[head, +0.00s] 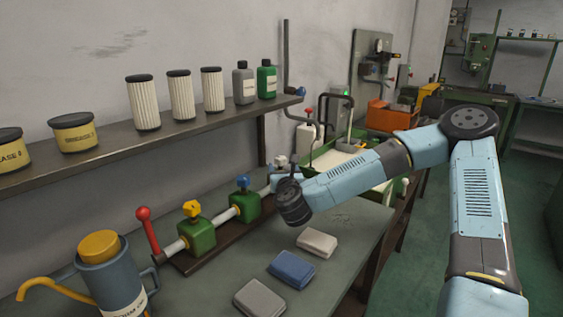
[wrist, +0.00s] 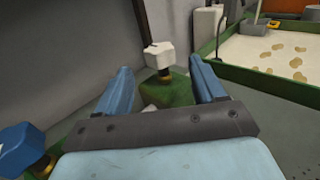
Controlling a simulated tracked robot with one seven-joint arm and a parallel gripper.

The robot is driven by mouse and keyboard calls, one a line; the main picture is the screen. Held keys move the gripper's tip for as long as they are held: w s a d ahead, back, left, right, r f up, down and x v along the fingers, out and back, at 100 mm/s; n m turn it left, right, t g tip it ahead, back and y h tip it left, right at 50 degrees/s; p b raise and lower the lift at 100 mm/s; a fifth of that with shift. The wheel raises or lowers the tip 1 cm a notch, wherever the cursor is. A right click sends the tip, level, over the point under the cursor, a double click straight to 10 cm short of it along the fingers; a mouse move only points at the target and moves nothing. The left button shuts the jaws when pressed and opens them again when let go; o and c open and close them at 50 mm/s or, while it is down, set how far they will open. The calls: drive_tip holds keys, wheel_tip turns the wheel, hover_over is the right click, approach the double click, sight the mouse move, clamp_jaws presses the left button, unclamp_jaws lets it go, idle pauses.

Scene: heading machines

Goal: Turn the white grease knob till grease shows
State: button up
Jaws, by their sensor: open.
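The white grease knob (wrist: 159,54) sits on a brass stem above a green block (wrist: 175,92) in the wrist view. It stands ahead of and between the two blue fingers of my gripper (wrist: 163,80), which are open and apart from it. In the head view the white knob (head: 281,161) shows at the far end of the row on the bench, partly behind my wrist. My gripper is mostly hidden there by my own arm. I see no grease at the knob.
A blue knob (head: 242,183) and a yellow knob (head: 191,209) stand on green blocks nearer, beside a red-tipped lever (head: 143,214). Several cloths, one blue (head: 291,270), lie on the bench. A shelf (head: 150,140) holds cans, filters and bottles. A green-rimmed tray (wrist: 265,88) lies beyond.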

sight(282, 163)
drive_tip(key=w, duration=0.4)
drive_tip(key=w+a, duration=0.1)
drive_tip(key=w, duration=0.1)
drive_tip(key=shift+w, duration=0.4)
drive_tip(key=c, duration=0.9)
drive_tip(key=shift+d, duration=0.2)
drive_tip(key=shift+c, duration=0.2)
drive_tip(key=shift+y, duration=0.3)
